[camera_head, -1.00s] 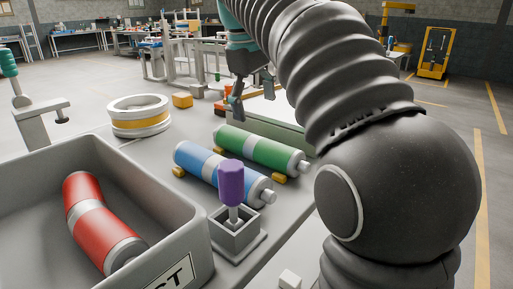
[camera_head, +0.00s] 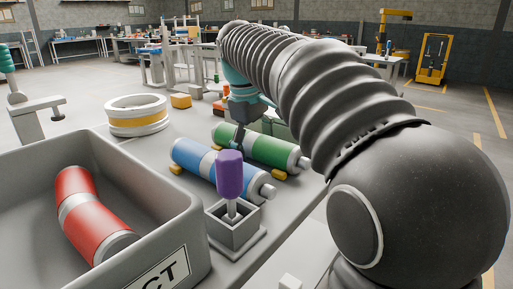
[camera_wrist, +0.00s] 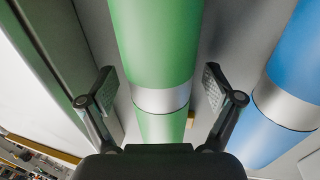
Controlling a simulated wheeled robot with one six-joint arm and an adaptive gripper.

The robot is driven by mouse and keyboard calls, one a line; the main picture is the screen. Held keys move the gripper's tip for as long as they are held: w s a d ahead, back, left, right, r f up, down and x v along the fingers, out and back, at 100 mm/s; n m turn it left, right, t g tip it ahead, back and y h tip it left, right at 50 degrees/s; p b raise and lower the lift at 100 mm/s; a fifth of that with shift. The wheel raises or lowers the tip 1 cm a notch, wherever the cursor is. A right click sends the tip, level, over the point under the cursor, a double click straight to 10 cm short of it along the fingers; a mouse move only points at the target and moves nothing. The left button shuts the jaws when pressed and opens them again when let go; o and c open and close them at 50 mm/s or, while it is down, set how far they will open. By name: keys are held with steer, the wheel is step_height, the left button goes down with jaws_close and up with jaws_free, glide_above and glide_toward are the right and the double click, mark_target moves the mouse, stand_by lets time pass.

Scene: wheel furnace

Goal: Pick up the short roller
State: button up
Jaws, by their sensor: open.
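A green roller (camera_head: 262,147) with a silver middle band lies on the bench. A blue roller (camera_head: 196,159) lies parallel to it, on the near left side. The views do not clearly show which is the short one. My gripper (camera_head: 240,137) is above the green roller in the head view, partly hidden by it and the blue roller's surroundings. In the wrist view my gripper (camera_wrist: 160,88) is open and empty, with one finger on each side of the green roller (camera_wrist: 155,45) near its silver band. The blue roller (camera_wrist: 293,65) is to the right, outside the fingers.
A grey bin (camera_head: 178,237) at the left holds a bent red roller (camera_head: 85,222). A purple-handled tool (camera_head: 229,174) stands in a square grey holder (camera_head: 236,240) in front of the blue roller. A white ring with a yellow band (camera_head: 138,117) and a yellow block (camera_head: 181,100) stand behind.

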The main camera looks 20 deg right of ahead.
steer(key=c, duration=1.6)
jaws_close()
steer(key=shift+r, duration=0.15)
